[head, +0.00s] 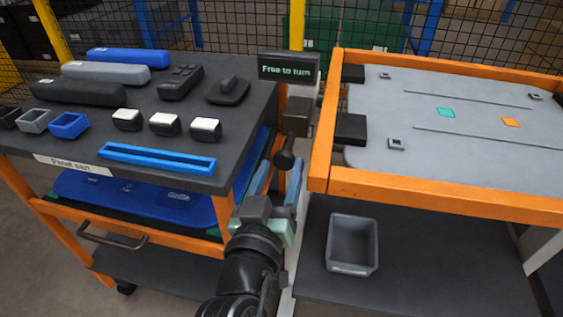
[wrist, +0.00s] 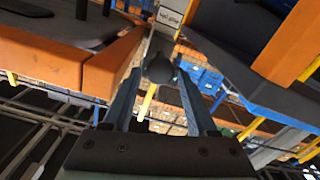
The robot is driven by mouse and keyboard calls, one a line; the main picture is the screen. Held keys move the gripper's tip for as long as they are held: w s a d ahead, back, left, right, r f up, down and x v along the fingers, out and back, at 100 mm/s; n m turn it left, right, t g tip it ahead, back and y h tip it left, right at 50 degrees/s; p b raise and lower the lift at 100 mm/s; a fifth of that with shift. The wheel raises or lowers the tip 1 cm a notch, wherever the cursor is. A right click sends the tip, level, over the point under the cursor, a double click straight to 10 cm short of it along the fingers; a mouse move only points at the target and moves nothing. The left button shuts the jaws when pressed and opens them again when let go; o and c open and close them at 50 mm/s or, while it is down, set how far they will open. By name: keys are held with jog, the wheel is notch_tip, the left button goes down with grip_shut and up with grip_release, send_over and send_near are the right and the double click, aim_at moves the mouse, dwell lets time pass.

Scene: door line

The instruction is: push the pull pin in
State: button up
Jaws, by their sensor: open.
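The pull pin shows as a round black knob (head: 285,160) on a short stem, below a dark block on the post between the two carts. In the wrist view the knob (wrist: 159,69) appears between the tips of my two blue fingers. My gripper (head: 279,178) is open, just below and in front of the knob in the head view. The fingers stand apart with nothing held. I cannot tell whether either finger touches the knob. A dark sign (head: 288,68) above reads "Free to turn".
The left cart (head: 70,135) carries handles, caps and a blue rail (head: 157,158). The right cart's orange frame (head: 440,192) surrounds a grey panel (head: 460,115), close beside the knob. A grey bin (head: 352,268) sits on the lower shelf. A white label (wrist: 169,18) shows beyond the knob.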

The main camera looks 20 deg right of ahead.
jog(key=shift+x, duration=0.85)
grip_shut()
dwell(0.8)
